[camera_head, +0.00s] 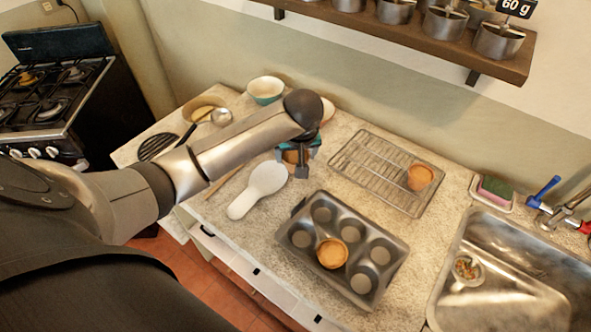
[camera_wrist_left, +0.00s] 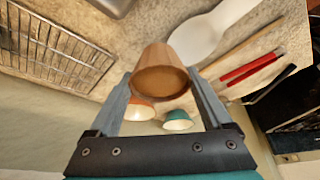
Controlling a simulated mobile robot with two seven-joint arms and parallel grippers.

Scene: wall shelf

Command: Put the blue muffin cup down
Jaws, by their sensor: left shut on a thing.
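My left gripper (camera_head: 302,168) is shut on a brown-orange muffin cup (camera_head: 290,156), over the counter left of the muffin tin. In the left wrist view the cup (camera_wrist_left: 161,76) sits between the two fingers of the gripper (camera_wrist_left: 163,80); it looks brown, and I see no blue muffin cup. The arm and gripper partly hide the cup in the head view, and I cannot tell whether it touches the counter. A second orange cup (camera_head: 332,253) sits in the muffin tin (camera_head: 352,227). Another orange cup (camera_head: 420,177) stands on the wire rack (camera_head: 365,165).
A white spoon rest (camera_head: 262,187) lies just left of the gripper. A teal bowl (camera_head: 266,88) and a tan bowl (camera_head: 199,108) stand at the back. The sink (camera_head: 500,295) is at the right, and a wall shelf (camera_head: 440,45) with metal pots hangs above. Several tin hollows are empty.

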